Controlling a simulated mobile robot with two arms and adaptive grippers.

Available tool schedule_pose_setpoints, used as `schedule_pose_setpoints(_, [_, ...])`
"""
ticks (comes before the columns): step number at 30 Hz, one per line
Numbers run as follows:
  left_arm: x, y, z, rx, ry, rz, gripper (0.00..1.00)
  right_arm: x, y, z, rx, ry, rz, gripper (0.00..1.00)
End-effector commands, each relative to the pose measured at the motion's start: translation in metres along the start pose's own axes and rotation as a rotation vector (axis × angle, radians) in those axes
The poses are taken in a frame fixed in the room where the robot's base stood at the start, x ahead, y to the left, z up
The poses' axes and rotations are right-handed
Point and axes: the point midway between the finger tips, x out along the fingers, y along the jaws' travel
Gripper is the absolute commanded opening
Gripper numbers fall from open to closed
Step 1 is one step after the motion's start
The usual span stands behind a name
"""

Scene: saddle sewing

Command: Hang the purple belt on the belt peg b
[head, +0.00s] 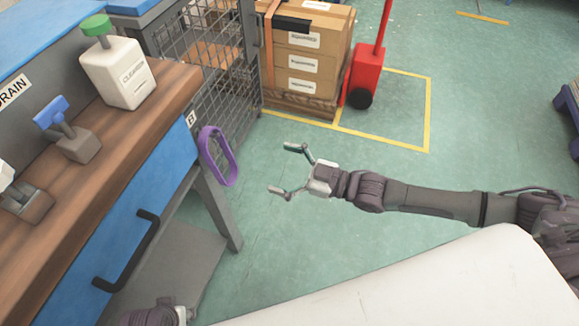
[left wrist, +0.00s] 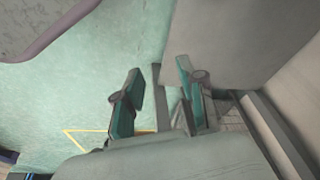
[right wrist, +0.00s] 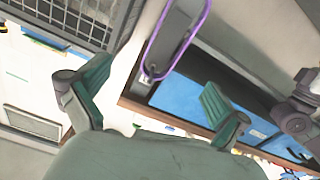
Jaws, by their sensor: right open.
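The purple belt (head: 217,157) is a closed loop hanging at the end of the wooden workbench, just below a small label marked B (head: 191,119). The right wrist view also shows the belt (right wrist: 205,20), looped at a small grey fitting (right wrist: 150,68) that looks like the peg. My right gripper (head: 288,170) is open and empty, to the right of the belt and apart from it. Its fingers (right wrist: 155,95) have nothing between them. My left gripper (left wrist: 158,95) shows in its wrist view with its fingers apart and empty. In the head view only part of my left arm shows at the bottom edge.
The workbench (head: 165,110) carries a white bottle with a green cap (head: 120,72) and a blue-handled tool (head: 68,130). A wire cage (head: 215,75), stacked boxes (head: 310,55) and a red pallet jack (head: 365,70) stand behind. The floor right of the belt is clear.

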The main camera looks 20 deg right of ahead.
Motion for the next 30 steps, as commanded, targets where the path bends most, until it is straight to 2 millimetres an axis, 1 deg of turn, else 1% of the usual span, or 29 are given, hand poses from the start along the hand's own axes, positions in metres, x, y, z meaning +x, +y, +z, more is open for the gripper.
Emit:
schedule_pose_setpoints(19, [0.018,0.000,0.002,0.002,-0.003,0.000,0.40,-0.019,0.000,0.000,0.001,-0.001,0.000,1.00])
schedule_pose_setpoints(30, [0.022,0.000,0.006,0.002,-0.012,0.000,0.40,-0.021,0.000,0.000,0.001,0.000,0.000,1.00])
